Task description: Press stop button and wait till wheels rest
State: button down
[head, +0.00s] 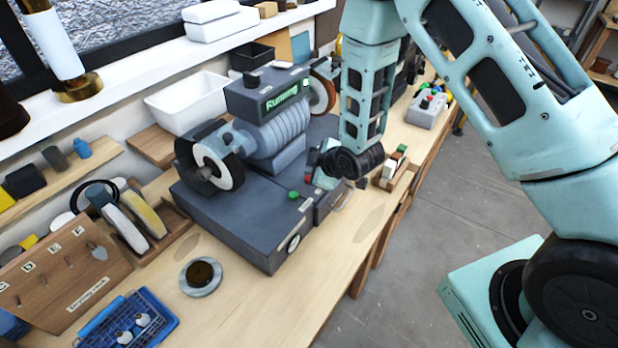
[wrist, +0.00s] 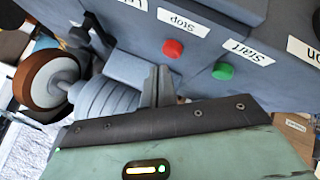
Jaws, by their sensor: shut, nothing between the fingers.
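The dark grey grinder (head: 215,215) stands on the bench, and its display (head: 283,98) reads "Running". Its left wheel (head: 226,170) and right wheel (head: 320,95) are at either side of the ribbed motor; stills do not show whether they spin. In the wrist view one brown-rimmed wheel (wrist: 36,84) shows at left. The red button (wrist: 173,49) labelled "Stop" and the green button (wrist: 222,71) labelled "Start" sit on the grinder base. My gripper (wrist: 158,72) is shut and empty, its tips a little short of the red button in the picture. In the head view my gripper (head: 318,172) is above the base's right part.
A grey control box (head: 427,110) with coloured buttons stands at the back right. A small wooden holder (head: 396,172) is right of my gripper. A blue basket (head: 128,325), a round dish (head: 201,277) and a wooden rack (head: 60,270) are at the front left. The bench's front right is clear.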

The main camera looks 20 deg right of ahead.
jog(key=shift+f, duration=0.1)
dwell(0.5)
jog(key=shift+f+b, duration=0.4)
jog(key=shift+b, duration=0.2)
jog(key=shift+f+b, duration=0.4)
jog(key=shift+b, duration=0.05)
dwell(0.5)
jog(key=shift+r, duration=0.1)
jog(key=shift+r+p, duration=0.45)
jog(key=shift+r, duration=0.35)
jog(key=shift+r+p, duration=1.55)
jog(key=shift+r, duration=1)
jog(key=shift+f, duration=0.1)
